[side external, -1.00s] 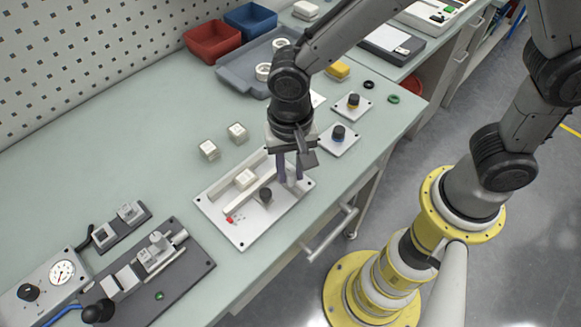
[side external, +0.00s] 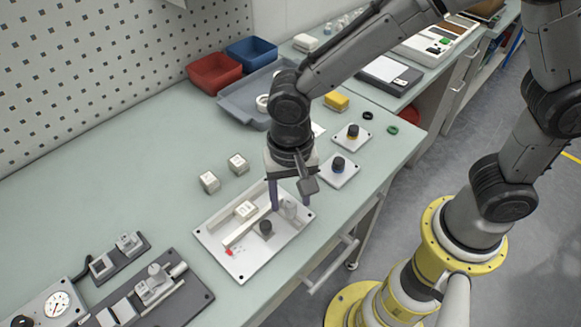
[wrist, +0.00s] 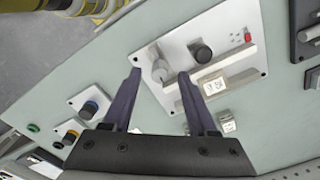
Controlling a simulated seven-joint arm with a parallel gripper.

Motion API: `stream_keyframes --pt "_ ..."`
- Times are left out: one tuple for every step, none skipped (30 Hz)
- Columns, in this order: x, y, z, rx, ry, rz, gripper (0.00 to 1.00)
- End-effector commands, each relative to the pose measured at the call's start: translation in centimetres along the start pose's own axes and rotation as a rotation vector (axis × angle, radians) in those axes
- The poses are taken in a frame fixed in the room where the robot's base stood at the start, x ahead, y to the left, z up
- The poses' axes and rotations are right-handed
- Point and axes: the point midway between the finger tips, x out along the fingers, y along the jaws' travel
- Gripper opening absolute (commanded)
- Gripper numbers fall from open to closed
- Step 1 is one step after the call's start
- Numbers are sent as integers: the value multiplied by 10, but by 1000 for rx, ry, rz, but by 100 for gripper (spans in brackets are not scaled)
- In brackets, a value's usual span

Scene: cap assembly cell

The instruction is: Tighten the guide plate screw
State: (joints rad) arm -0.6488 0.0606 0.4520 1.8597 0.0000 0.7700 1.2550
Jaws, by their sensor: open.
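A white plate (side external: 272,245) lies on the bench, also seen in the wrist view (wrist: 178,45). It carries a long pale bar (side external: 243,230), a black knob (side external: 266,228), a light block (side external: 245,209) and a grey upright post (side external: 290,209). Which of these is the guide plate screw is not marked. My gripper (side external: 290,203) is open, pointing down over the post end of the plate. In the wrist view my gripper (wrist: 159,77) has the post (wrist: 159,70) between its finger lines, with gaps on both sides. The black knob (wrist: 201,51) is outside the fingers. Contact is not visible.
A red piece (side external: 229,252) is at the plate's near-left end. Two small blocks (side external: 209,182) stand behind the plate. Two knobs on small plates (side external: 340,168) are to the right. A dark fixture (side external: 190,290) is at front left. The bench between is clear.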

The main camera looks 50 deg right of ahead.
Motion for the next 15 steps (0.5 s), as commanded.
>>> stream_keyframes --pt "-10 -1 0 0 2 -7 58" --pt "-16 -1 0 0 2 -7 58" --pt "-25 -1 0 0 2 -7 58" --pt "-32 -1 0 0 3 -8 58" --pt "-38 -1 0 0 3 -8 58" --pt "-48 -1 0 0 3 -9 58" --pt "-55 -1 0 0 3 -9 58" --pt "-61 -1 0 0 3 -8 58" --pt "-69 -1 0 0 3 -8 58" --pt "-76 -1 0 0 2 -7 58" --pt "-81 -1 0 0 2 -7 58" --pt "-88 -1 0 0 2 -7 58" --pt "-94 -1 0 0 2 -6 58" --pt "-99 -1 0 0 3 -8 58" --pt "-104 -1 0 0 2 -6 58"
